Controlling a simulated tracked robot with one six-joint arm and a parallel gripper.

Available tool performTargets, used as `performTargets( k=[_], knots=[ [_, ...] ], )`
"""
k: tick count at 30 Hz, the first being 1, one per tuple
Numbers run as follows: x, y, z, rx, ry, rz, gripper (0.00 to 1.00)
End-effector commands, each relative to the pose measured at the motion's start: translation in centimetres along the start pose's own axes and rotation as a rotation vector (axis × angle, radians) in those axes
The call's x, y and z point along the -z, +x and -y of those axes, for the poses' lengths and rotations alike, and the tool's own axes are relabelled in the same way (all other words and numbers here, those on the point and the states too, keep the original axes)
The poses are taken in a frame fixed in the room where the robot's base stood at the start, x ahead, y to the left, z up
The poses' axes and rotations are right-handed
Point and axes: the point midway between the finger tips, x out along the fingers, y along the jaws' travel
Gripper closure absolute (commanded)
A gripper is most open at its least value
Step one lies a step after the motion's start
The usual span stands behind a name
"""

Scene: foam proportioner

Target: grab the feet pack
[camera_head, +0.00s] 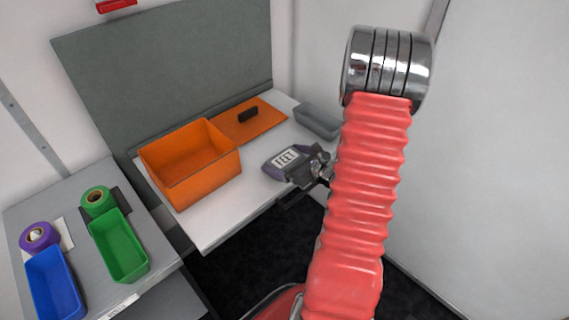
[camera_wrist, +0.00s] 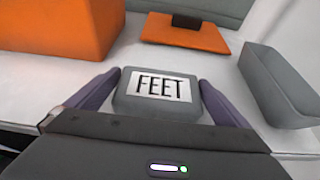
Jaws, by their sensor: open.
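The feet pack (camera_head: 287,157) is a grey block with a white label reading FEET. It lies on the white table, right of the orange bin. In the wrist view the feet pack (camera_wrist: 160,92) sits between the two purple fingers of my gripper (camera_wrist: 160,88). The fingers are open, one on each side of the pack, with a small gap visible at the sides. In the head view my gripper (camera_head: 287,165) reaches the pack from the right. The pack's near lower part is hidden by my gripper's body in the wrist view.
An orange bin (camera_head: 190,185) stands left of the pack. Behind are an orange mat (camera_head: 262,125) with a dark block (camera_head: 248,114) and a grey tray (camera_head: 318,122). Green (camera_head: 118,248) and blue (camera_head: 55,285) bins and tape rolls (camera_head: 97,201) are on a grey table at left.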

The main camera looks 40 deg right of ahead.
Motion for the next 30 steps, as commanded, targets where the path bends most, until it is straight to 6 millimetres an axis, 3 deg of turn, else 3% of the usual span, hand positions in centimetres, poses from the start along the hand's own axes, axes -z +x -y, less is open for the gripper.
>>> performTargets(
  k=[13, 27, 30],
  knots=[
    [0.01, -0.04, 0.01, 0.000, 0.000, 0.000, 0.00],
    [0.00, -0.04, 0.01, 0.000, 0.000, 0.000, 0.32],
    [-0.03, -0.04, 0.01, 0.000, -0.001, 0.001, 0.33]
  ],
)
